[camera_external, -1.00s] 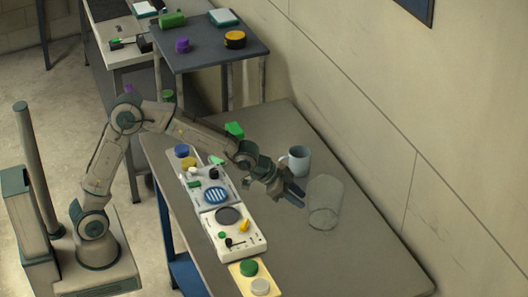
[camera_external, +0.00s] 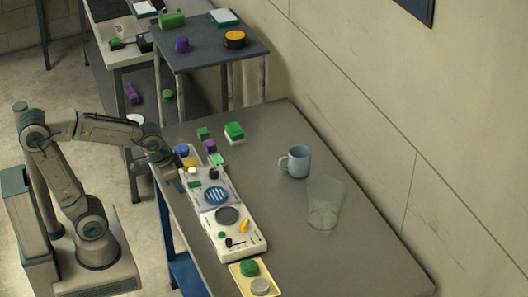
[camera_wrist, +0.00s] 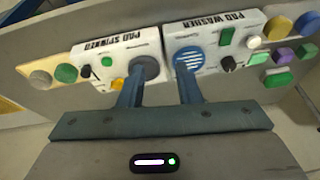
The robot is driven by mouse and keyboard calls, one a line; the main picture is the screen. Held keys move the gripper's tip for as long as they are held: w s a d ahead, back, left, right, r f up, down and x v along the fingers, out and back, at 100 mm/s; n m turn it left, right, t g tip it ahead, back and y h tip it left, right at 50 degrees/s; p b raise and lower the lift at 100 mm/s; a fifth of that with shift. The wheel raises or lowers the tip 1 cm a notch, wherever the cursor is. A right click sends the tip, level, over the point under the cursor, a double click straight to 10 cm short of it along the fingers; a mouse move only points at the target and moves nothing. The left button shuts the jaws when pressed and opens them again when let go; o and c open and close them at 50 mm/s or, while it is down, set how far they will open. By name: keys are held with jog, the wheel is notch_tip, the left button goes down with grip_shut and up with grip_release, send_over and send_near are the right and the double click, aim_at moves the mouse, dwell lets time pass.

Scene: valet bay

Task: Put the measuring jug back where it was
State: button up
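A clear, tapered vessel, which looks like the measuring jug (camera_external: 324,212), stands upright on the grey table toward the wall side. Beside it, a little farther back, is a blue-grey mug (camera_external: 297,162) with a handle. My gripper (camera_wrist: 158,88) is open, with its two blue fingers apart and nothing between them. In the external view my gripper (camera_external: 168,178) is at the table's left edge, well away from the jug and partly hidden by my wrist. The jug and mug are not in the wrist view.
The pad washer (camera_wrist: 200,55) and pad spinner (camera_wrist: 115,55) stand in a row along the table's left side. Several small coloured blocks and knobs lie near them, with a green-topped block (camera_external: 234,131) behind. The table's right part (camera_external: 365,255) is clear.

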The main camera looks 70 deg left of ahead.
jog(key=s+a+f+n+g, duration=0.1)
jog(key=s, duration=0.6)
jog(key=shift+a+f, duration=0.2)
jog(key=shift+f, duration=0.15)
